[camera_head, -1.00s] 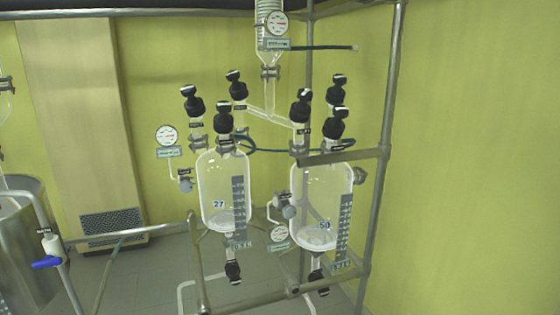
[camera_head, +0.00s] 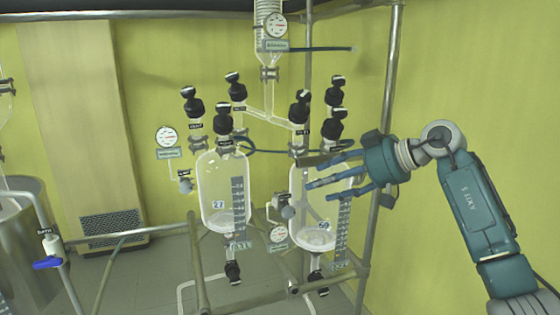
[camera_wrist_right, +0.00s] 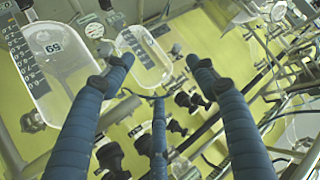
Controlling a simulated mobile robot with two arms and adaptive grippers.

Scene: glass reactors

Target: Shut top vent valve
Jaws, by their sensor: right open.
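Several black-capped valves stand on top of the glassware in the head view: one at the far left (camera_head: 191,102), one above the left vessel (camera_head: 223,117), one between the vessels (camera_head: 300,106) and one above the right vessel (camera_head: 332,124). Their small labels are unreadable, so I cannot tell which is the top vent valve. My right gripper (camera_head: 318,181) is open and empty, in front of the right glass vessel (camera_head: 306,205), below the caps. In the right wrist view, its spread fingers (camera_wrist_right: 160,75) frame the scene, with black caps (camera_wrist_right: 190,102) beyond them. My left gripper is out of view.
A metal frame (camera_head: 378,195) surrounds the vessels, with a post on their right. The left vessel (camera_head: 207,195) hangs beside the right one. A pipe with a blue-handled valve (camera_head: 47,263) is at the lower left.

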